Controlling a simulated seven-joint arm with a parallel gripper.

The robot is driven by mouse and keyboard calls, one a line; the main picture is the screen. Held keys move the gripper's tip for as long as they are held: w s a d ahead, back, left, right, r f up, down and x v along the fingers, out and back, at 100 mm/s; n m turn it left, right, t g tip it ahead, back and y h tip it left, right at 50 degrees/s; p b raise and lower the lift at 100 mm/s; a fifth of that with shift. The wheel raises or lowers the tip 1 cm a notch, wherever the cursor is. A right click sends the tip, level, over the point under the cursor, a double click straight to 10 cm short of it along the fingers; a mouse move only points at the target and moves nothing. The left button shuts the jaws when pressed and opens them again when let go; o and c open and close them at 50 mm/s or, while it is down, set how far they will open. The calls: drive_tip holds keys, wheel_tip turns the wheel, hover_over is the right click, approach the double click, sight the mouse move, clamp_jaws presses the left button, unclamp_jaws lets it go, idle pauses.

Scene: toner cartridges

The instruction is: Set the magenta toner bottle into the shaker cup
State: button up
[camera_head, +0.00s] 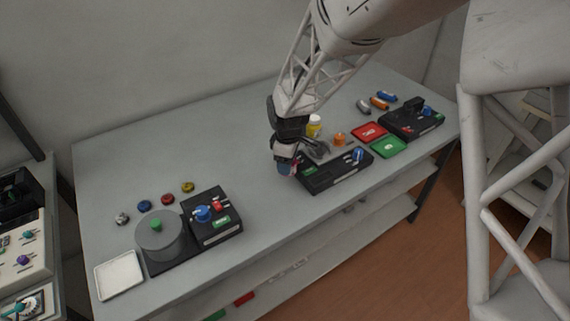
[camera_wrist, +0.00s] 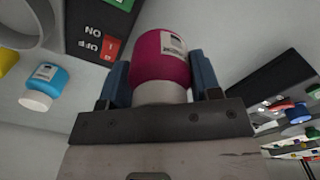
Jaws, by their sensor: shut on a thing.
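My gripper (camera_head: 285,168) is shut on the magenta toner bottle (camera_wrist: 162,58), with one blue finger on each side of it in the wrist view. The bottle's pale cap end points toward the palm, and its label faces up and right. In the head view only a small magenta patch (camera_head: 294,168) of it shows beside the fingers. A grey round rim (camera_wrist: 52,38), apparently the shaker cup, is at the upper left of the wrist view, apart from the bottle. In the head view a grey shape (camera_head: 319,150) behind my gripper is partly hidden, so I cannot make out the cup's opening.
A black unit (camera_head: 335,174) with a blue knob stands right of my gripper. A yellow bottle (camera_head: 314,127) stands behind. A cyan bottle (camera_wrist: 45,84) is left in the wrist view. Red (camera_head: 369,132) and green (camera_head: 389,147) trays lie right.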

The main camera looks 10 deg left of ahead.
drive_tip(key=w+d+r, duration=0.6)
drive_tip(key=w+d, duration=0.2)
drive_tip(key=w, duration=0.3)
drive_tip(key=shift+w+d+r, duration=0.2)
drive_tip(key=shift+w+d, duration=0.1)
drive_tip(key=shift+d, duration=0.05)
drive_tip(key=shift+f, duration=0.1)
drive_tip(key=shift+f, duration=2.45)
drive_tip(key=shift+f, duration=0.95)
idle(1.0)
drive_tip(key=o, duration=1)
drive_tip(key=shift+r, duration=0.1)
drive_tip(key=shift+r, duration=2.25)
